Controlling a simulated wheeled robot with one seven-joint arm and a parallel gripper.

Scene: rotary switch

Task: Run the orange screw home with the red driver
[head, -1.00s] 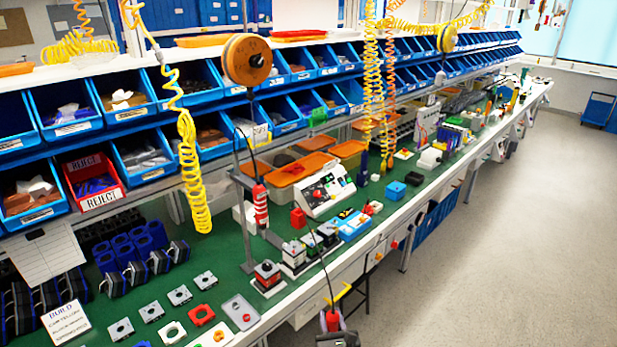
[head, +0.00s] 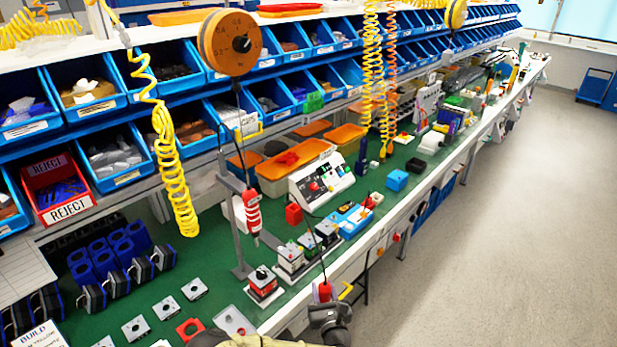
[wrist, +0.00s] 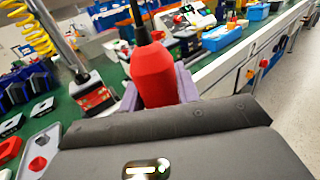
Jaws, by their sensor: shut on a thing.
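My gripper (head: 326,302) is at the bottom centre of the head view, beside the bench's front edge. It is shut on a red tool body, the red driver (wrist: 153,77), with a black cable rising from its top. Its tip is hidden behind my gripper in the wrist view. Another red tool with a white band (head: 253,213) hangs from a round orange reel (head: 230,43) over the bench. A red and black block (head: 262,281) stands on a pale plate below it; it also shows in the wrist view (wrist: 92,95). I cannot make out an orange screw.
Small grey-topped units (head: 291,259) and a white control box (head: 321,181) stand beyond the block. A grey post (head: 228,210) rises near it. Yellow coiled hoses (head: 172,170) hang over the bench. Open floor (head: 480,250) lies to the right.

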